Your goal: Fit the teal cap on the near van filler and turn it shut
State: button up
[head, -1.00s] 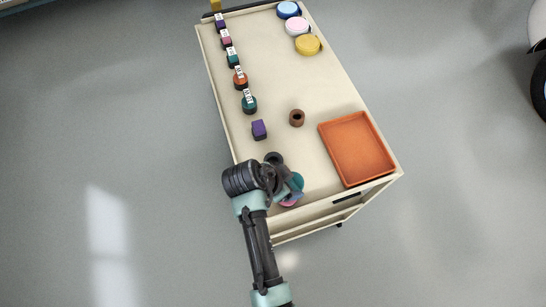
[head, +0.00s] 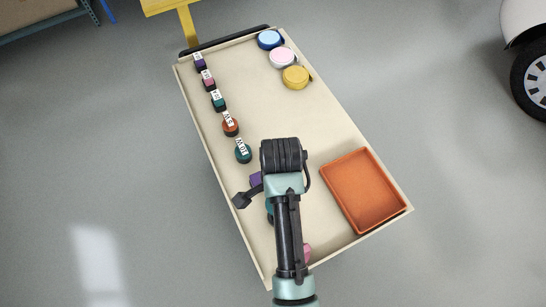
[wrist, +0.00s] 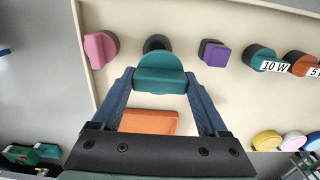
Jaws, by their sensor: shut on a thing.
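The teal cap (wrist: 160,73) is a round piece with a raised grip. My gripper (wrist: 160,84) is shut on it, with one dark blue finger at each side. In the head view my arm hides most of the gripper and cap; only a sliver of teal (head: 268,211) shows beside the arm, over the cart's near end. The cap's height above the cart top cannot be told. No van filler shows in either view; only part of a white vehicle with a wheel (head: 533,82) is in sight.
The cream cart (head: 262,95) carries an orange tray (head: 362,192), labelled caps along its left edge, and blue, pink and yellow round pieces at the far end. A purple cap (wrist: 213,52), pink cap (wrist: 101,47) and dark ring (wrist: 157,43) are near my gripper. Floor right is clear.

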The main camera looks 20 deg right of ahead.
jog(key=shift+s, duration=0.4)
jog(key=shift+w+f+p, duration=0.1)
jog(key=shift+f+p, duration=0.6)
jog(key=shift+f, duration=4.05)
jog(key=shift+f, duration=0.1)
jog(key=o, duration=1.2)
jog(key=shift+o, duration=0.2)
jog(key=shift+f+b, duration=0.2)
jog(key=shift+b, duration=0.15)
jog(key=r, duration=0.4)
jog(key=r+b, duration=0.1)
jog(key=r, duration=0.8)
jog(key=shift+s+a+r+b, duration=0.1)
jog(key=shift+s+a+b, duration=0.1)
jog(key=shift+a+b, duration=0.2)
jog(key=shift+w, duration=0.1)
